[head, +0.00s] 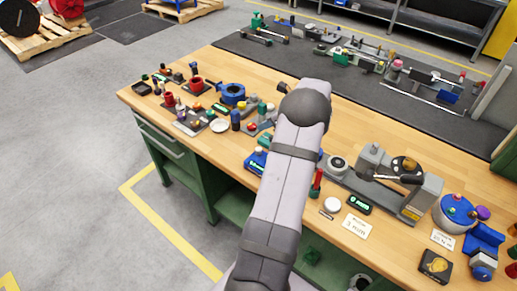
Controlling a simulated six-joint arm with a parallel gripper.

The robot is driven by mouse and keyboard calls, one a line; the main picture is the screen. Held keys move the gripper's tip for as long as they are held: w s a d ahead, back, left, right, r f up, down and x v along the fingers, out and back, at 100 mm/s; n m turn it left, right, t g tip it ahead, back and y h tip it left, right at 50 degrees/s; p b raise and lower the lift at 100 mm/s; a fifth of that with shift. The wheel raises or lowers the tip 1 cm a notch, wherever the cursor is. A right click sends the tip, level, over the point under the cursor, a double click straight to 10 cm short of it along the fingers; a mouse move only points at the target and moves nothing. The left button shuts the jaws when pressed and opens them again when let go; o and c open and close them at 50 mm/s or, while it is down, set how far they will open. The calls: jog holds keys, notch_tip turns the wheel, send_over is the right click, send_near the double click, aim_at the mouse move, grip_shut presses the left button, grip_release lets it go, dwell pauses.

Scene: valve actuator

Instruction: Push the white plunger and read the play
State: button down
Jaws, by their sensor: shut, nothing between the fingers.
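I cannot make out for certain which thing is the white plunger. A white round piece (332,205) stands near the front edge of the bench, right of my arm. Another white disc (219,126) lies left of my arm. My arm rises across the middle of the picture and hides part of the bench. My gripper is not visible behind it.
The wooden bench (205,70) is crowded with small fixtures on both sides of my arm. A blue ring-shaped part (232,93) stands at the left. A blue-topped pot (457,209) stands at the right. The wood behind my elbow is mostly clear.

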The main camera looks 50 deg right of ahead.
jog(key=m, duration=0.5)
jog(key=w+a+r+m, duration=0.1)
jog(key=m, duration=0.1)
jog(key=shift+t+y, duration=0.3)
jog(key=shift+f, duration=0.25)
jog(key=b, duration=0.7)
send_over(261, 150)
notch_tip(261, 150, down, 6)
jog(key=shift+f, duration=0.1)
jog(key=shift+f+b, duration=0.5)
jog(key=shift+f, duration=0.6)
jog(key=shift+f, duration=0.2)
dwell(0.7)
jog(key=shift+f, duration=0.25)
